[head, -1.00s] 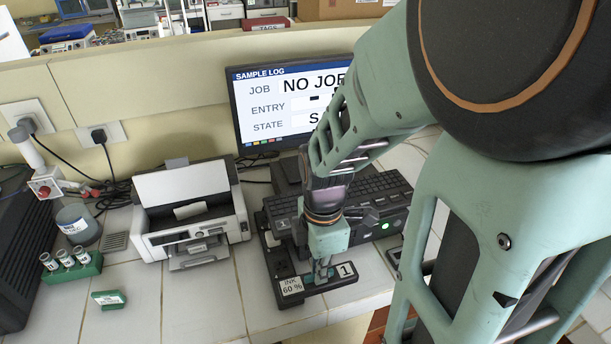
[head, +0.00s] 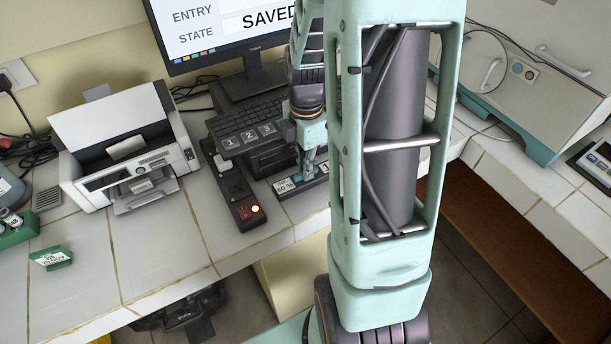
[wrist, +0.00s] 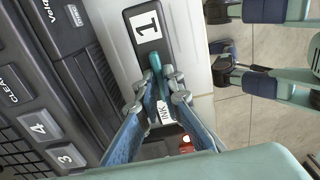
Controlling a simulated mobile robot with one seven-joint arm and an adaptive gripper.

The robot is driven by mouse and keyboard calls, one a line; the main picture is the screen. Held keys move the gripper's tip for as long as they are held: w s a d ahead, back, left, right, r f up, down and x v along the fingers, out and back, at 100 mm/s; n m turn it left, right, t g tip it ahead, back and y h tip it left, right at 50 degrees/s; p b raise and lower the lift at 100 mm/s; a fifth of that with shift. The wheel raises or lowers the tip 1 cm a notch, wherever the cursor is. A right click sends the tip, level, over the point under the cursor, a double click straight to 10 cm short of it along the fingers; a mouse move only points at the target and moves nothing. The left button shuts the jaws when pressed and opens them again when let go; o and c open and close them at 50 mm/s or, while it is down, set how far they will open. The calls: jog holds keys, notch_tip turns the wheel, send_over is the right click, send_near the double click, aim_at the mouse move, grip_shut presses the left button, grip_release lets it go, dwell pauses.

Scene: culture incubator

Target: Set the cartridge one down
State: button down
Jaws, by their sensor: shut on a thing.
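Cartridge one (head: 285,187) is a dark slab with a white "INK 60 %" label and a "1" label, near the counter's front edge in the head view. My arm hides part of its right end. My gripper (head: 308,172) points down over its middle. In the wrist view my gripper (wrist: 162,88) is shut on the teal grip piece on top of cartridge one (wrist: 152,47). The "1" label is beyond the fingers and the "INK" label partly shows between them. I cannot tell whether its underside touches the counter.
Behind are a keyboard (head: 250,120) and a monitor (head: 215,30) reading "SAVED". A white printer (head: 125,150) stands left. Bare white tiles (head: 180,240) lie in front of the printer.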

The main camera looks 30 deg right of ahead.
jog(key=shift+f+b, duration=0.4)
jog(key=shift+f, duration=0.55)
jog(key=shift+f, duration=0.15)
jog(key=c, duration=2.1)
grip_release()
notch_tip(320, 180, up, 12)
jog(key=shift+p, duration=0.4)
